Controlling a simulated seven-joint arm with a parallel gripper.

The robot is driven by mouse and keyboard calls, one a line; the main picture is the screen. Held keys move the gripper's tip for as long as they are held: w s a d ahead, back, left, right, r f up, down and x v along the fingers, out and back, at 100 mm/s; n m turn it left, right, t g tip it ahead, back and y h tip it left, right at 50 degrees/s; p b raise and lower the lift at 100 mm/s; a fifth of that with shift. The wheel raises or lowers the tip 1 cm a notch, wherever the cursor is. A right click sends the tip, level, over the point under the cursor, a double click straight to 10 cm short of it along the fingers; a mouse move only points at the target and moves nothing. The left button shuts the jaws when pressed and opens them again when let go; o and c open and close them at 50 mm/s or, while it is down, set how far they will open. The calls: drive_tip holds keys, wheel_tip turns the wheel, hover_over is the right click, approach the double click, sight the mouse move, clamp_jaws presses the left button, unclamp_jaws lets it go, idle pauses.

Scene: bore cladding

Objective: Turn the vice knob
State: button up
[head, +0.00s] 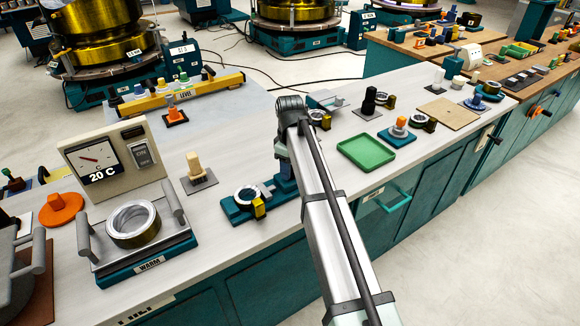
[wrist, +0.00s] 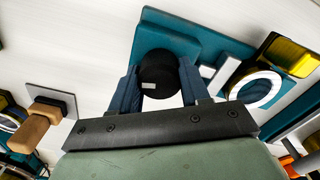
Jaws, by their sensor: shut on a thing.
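The teal vice (head: 235,213) sits on the white bench, with a pale ring (head: 246,194) and a yellow block (head: 258,207) on it. In the wrist view its teal base (wrist: 190,30) lies under a round black knob (wrist: 158,72). My gripper (wrist: 159,88) is shut on this knob, with one blue finger on each side. The ring (wrist: 254,90) and yellow block (wrist: 290,56) are to the right of the knob. In the head view my arm hides the knob and the fingertips.
A wooden peg (head: 194,163) on a grey plate stands left of the vice. A warmer (head: 150,262) with a metal ring and a dial box (head: 112,160) are further left. A green tray (head: 366,152) lies to the right of my arm. Bare bench lies behind the vice.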

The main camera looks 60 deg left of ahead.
drive_tip(key=shift+n, duration=0.6)
drive_tip(key=o, duration=1.1)
drive_tip(key=shift+c, duration=0.2)
drive_tip(key=shift+r, duration=0.15)
wheel_tip(320, 180, up, 14)
drive_tip(key=shift+f, duration=0.2)
